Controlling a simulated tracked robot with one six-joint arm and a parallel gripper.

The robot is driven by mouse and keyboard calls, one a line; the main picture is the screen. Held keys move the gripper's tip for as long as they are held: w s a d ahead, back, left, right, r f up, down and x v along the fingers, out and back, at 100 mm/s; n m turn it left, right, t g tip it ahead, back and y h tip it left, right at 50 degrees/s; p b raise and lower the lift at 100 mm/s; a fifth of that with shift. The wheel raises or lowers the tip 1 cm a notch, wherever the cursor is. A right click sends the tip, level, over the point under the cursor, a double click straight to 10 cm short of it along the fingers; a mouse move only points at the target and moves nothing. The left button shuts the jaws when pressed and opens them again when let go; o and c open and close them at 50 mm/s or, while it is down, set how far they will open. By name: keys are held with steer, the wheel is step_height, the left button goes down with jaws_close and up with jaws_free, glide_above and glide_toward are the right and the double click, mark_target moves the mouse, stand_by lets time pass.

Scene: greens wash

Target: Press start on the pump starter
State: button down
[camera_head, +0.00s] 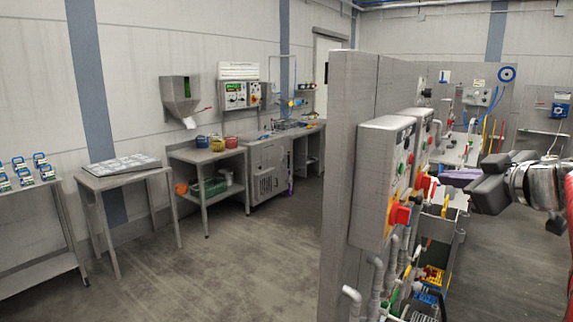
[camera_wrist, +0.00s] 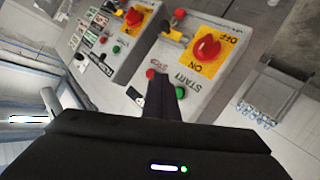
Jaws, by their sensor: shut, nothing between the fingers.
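In the wrist view a grey starter box (camera_wrist: 222,28) fills the upper right, with a red rotary switch (camera_wrist: 206,47) on a yellow ON/OFF plate. Below the switch are a green button (camera_wrist: 180,92) beside the lettering START and a red button (camera_wrist: 150,74) by red lettering. My gripper (camera_wrist: 161,78) is shut and empty, its dark tips over the panel between these two buttons. I cannot tell whether they touch it. In the head view my gripper (camera_head: 436,176) reaches in from the right, beside the wall-mounted boxes (camera_head: 376,185), whose faces show edge-on. No label naming the pump is readable.
A second box with a red rotary switch (camera_wrist: 133,17) and its own green button (camera_wrist: 116,49) sits left in the wrist view. Grey pipes (camera_head: 376,285) run below the boxes in the head view. A partition wall (camera_head: 343,120) stands left of them. Open floor (camera_head: 240,265) lies beyond.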

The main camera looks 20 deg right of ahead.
steer(key=shift+w+a, duration=0.9)
steer(key=shift+w, duration=0.25)
steer(key=shift+w+a, duration=0.85)
steer(key=shift+w, duration=0.3)
steer(key=shift+w+a, duration=0.1)
stand_by(0.4)
steer(key=shift+w+a, duration=0.15)
steer(key=shift+w, duration=0.1)
steer(key=shift+w+a, duration=0.3)
steer(key=shift+w, duration=0.05)
stand_by(1.1)
steer(key=shift+d, duration=0.1)
steer(key=shift+s+d, duration=0.45)
steer(key=shift+s, duration=0.25)
steer(key=shift+s+d, duration=0.75)
steer(key=shift+s, duration=0.25)
steer(key=shift+s+d, duration=0.75)
steer(key=shift+s, duration=0.2)
